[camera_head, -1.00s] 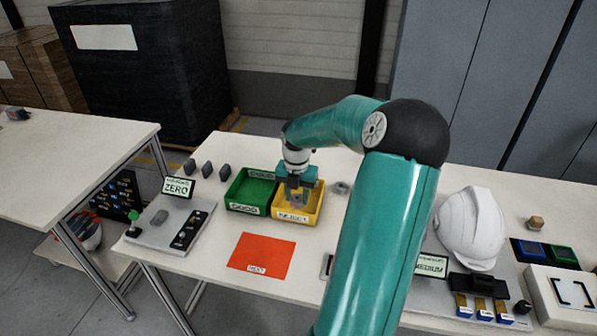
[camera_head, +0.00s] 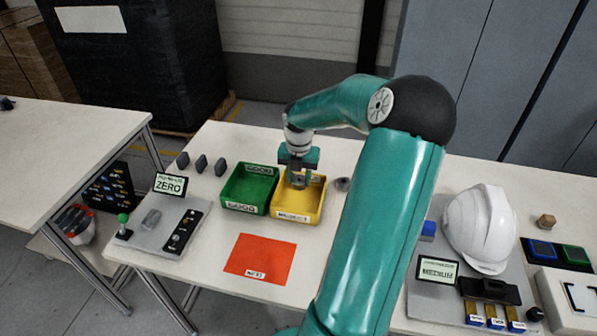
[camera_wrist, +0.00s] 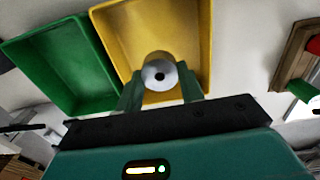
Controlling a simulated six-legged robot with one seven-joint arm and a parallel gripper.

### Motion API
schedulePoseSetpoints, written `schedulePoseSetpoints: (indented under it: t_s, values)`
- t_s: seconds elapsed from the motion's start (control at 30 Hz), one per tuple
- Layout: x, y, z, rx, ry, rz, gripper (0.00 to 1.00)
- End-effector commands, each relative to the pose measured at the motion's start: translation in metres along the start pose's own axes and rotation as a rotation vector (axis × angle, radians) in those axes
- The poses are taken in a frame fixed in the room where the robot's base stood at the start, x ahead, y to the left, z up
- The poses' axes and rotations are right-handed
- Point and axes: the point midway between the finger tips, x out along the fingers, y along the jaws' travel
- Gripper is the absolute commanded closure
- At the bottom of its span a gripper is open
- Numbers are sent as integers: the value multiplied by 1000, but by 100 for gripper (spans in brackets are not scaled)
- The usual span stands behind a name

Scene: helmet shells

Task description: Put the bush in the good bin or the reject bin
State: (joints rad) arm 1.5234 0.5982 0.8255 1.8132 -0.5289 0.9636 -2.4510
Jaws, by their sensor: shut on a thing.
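My gripper (camera_head: 299,183) is over the yellow reject bin (camera_head: 297,216). In the wrist view its two teal fingers are shut on the bush (camera_wrist: 159,73), a grey metal cylinder with a dark hole in its end. The bush is in front of the yellow bin (camera_wrist: 190,30) in that view; whether it touches the bin floor I cannot tell. In the head view the bush is mostly hidden by the gripper. The green good bin (camera_head: 248,189) stands directly left of the yellow one and looks empty. It also shows in the wrist view (camera_wrist: 62,65).
Several grey parts (camera_head: 201,163) stand behind left of the bins. A grey station with a ZERO display (camera_head: 171,184) is at left. An orange mat (camera_head: 259,260) lies in front. A white helmet shell (camera_head: 482,228) stands at right. A grey part (camera_head: 342,184) sits right of the yellow bin.

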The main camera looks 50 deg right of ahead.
Motion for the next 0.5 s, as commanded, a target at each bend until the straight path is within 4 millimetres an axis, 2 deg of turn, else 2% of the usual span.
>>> schedulePoseSetpoints:
  t_s: [0.5]
  values:
    - [52, 0, 1, 2, 1, -1, 87]
